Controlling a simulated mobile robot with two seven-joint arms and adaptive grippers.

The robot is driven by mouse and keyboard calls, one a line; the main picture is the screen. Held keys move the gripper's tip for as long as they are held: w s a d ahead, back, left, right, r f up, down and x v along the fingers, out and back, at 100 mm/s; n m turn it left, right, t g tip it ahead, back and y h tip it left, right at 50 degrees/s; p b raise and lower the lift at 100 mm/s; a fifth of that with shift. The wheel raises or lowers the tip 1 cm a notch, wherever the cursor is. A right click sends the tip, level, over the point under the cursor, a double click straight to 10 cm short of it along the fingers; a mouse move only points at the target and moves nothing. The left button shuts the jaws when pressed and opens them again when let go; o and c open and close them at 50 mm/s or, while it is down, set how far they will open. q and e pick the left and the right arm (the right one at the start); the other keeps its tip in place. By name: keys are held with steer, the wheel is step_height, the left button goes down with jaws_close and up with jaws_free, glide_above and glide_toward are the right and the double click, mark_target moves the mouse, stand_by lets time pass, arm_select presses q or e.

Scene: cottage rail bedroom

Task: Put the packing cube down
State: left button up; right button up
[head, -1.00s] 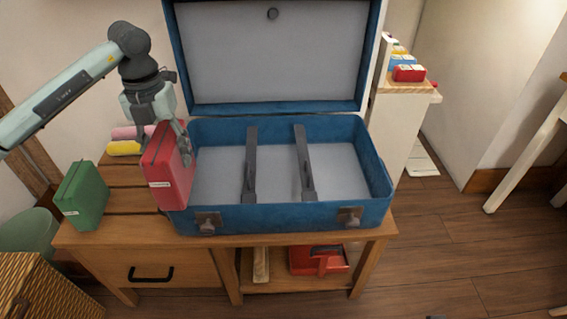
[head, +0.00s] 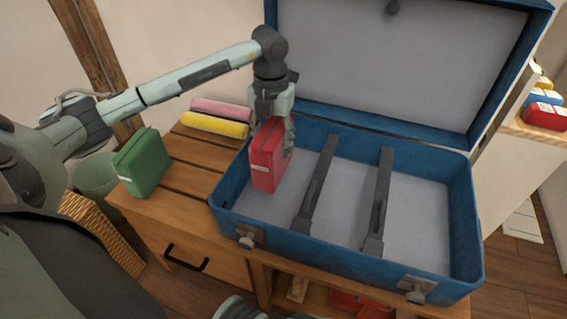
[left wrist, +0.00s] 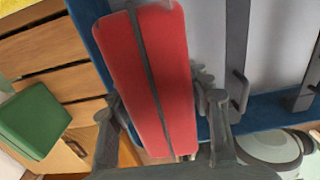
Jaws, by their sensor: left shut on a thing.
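The red packing cube (head: 266,160) is upright in my left gripper (head: 274,130), which is shut on it from above. It shows in front of the left section of the open blue suitcase (head: 350,262), overlapping the left rim in the head view. I cannot tell whether its bottom touches the case floor. In the left wrist view the red cube (left wrist: 150,75) fills the middle between the two fingers (left wrist: 163,108). My right gripper is not in view.
Two dark straps (head: 321,185) (head: 380,195) cross the suitcase floor. A green cube (head: 143,162) stands on the slatted wooden bench (head: 192,168) at left, with yellow (head: 216,124) and pink (head: 222,108) rolls behind. The suitcase's right section is empty. Its lid (head: 400,65) stands open.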

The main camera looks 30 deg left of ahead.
mark_target(273, 129)
arm_select(q)
steer(key=shift+w+f, duration=0.1)
steer(key=shift+f, duration=2.85)
steer(key=shift+f, duration=0.15)
steer(key=o, duration=1.4)
steer(key=shift+o, duration=0.2)
step_height(273, 129, up, 12)
steer(key=shift+r, duration=0.2)
